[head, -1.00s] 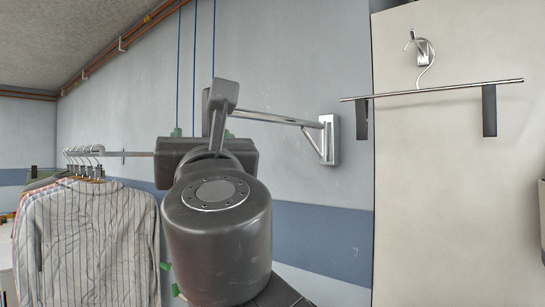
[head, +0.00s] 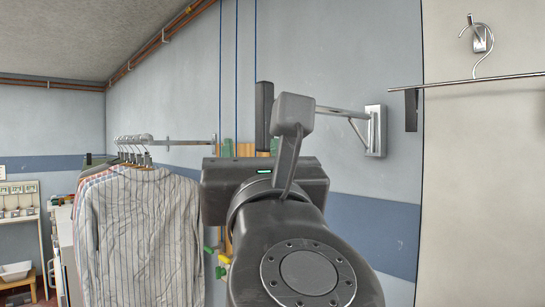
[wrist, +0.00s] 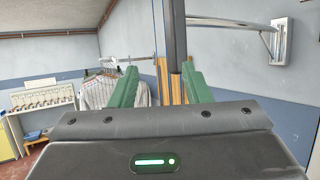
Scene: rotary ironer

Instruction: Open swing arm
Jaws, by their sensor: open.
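The swing arm (head: 342,111) is a thin metal bar on a wall bracket (head: 376,130), reaching left along the wall. In the wrist view the swing arm (wrist: 235,23) meets a dark upright post (wrist: 175,32), which looks like its end handle; the post also shows in the head view (head: 264,115). My gripper (wrist: 158,70) is open, its green fingers pointing ahead. The post appears in the gap between the fingers, close to the right one. I cannot tell its depth or whether they touch. In the head view my wrist hides most of the gripper (head: 250,148) and part of the bar.
Striped shirts (head: 145,235) hang on a rail (head: 180,142) to the left. A wooden board (wrist: 161,80) stands behind the fingers. A trouser hanger (head: 478,80) hangs on the pale panel at right. A shelf (head: 18,215) stands at far left.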

